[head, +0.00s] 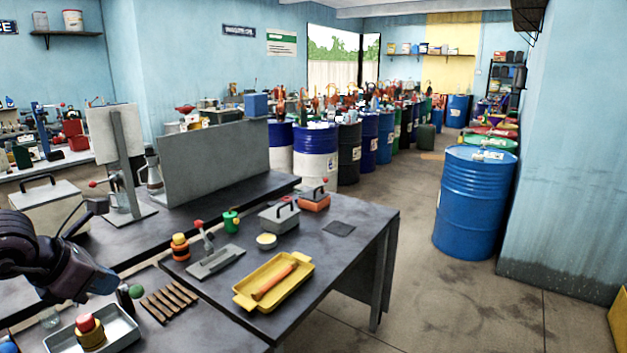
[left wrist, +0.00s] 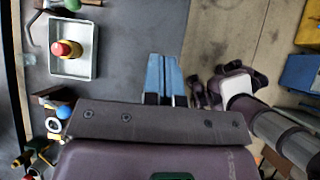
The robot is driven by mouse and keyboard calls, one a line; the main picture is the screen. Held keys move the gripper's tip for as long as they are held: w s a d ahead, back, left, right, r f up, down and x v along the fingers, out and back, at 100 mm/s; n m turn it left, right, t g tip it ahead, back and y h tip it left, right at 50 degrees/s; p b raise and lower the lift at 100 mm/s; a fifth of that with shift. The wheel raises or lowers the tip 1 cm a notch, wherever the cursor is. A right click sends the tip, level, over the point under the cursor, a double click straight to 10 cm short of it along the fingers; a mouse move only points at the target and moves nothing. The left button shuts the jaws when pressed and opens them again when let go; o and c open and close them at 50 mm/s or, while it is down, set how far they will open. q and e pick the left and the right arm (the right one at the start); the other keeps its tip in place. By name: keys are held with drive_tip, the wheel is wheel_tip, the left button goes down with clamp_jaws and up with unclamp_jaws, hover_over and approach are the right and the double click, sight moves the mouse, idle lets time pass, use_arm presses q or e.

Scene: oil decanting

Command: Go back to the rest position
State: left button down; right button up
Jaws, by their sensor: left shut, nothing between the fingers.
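My left gripper (head: 92,278) is at the left edge of the head view, dark and seen from the side, over the near left part of the dark workbench (head: 350,212). In the left wrist view, the blue fingers of my left gripper (left wrist: 163,62) lie close together, shut, with nothing between them. The fingers point over the dark bench top, near its edge. A pale metal tray (head: 120,330) with a red-and-yellow container (head: 89,331) in it is close by, apart from the fingers.
A yellow tray (head: 300,271) holds an orange-handled tool (head: 273,281). Wooden strips (head: 168,302), a grey box (head: 279,218) and a green can (head: 231,221) stand on the bench. An upright grey panel (head: 215,165) is behind. A blue drum (head: 474,202) stands on open floor to the right.

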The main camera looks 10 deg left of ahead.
use_arm(q)
drive_tip(key=s+d+f+n+t+h, duration=0.1)
drive_tip(key=s+d+f+n+h, duration=0.2)
drive_tip(key=d+f+n+h, duration=0.4)
drive_tip(key=s+d+f+n+t+y+b, duration=0.1)
drive_tip(key=s+d+f+n+y+b, duration=0.1)
drive_tip(key=f+n, duration=0.9)
drive_tip(key=s+d+f+n+t+y+b, duration=0.1)
drive_tip(key=s+f+n+y+b, duration=0.3)
drive_tip(key=f+n, duration=0.7)
drive_tip(key=s+d+f+n+t+y+b, duration=0.1)
drive_tip(key=s+d+f+n+y+b, duration=0.2)
drive_tip(key=s+f+n, duration=0.4)
wheel_tip(320, 180, down, 10)
drive_tip(key=n+b, duration=0.1)
drive_tip(key=n, duration=0.3)
drive_tip(key=shift+n+y, duration=0.3)
drive_tip(key=shift+n, duration=0.1)
use_arm(e)
wheel_tip(320, 180, down, 12)
drive_tip(key=s, duration=0.2)
drive_tip(key=shift+s+d+f+g, duration=0.15)
drive_tip(key=shift+g, duration=0.15)
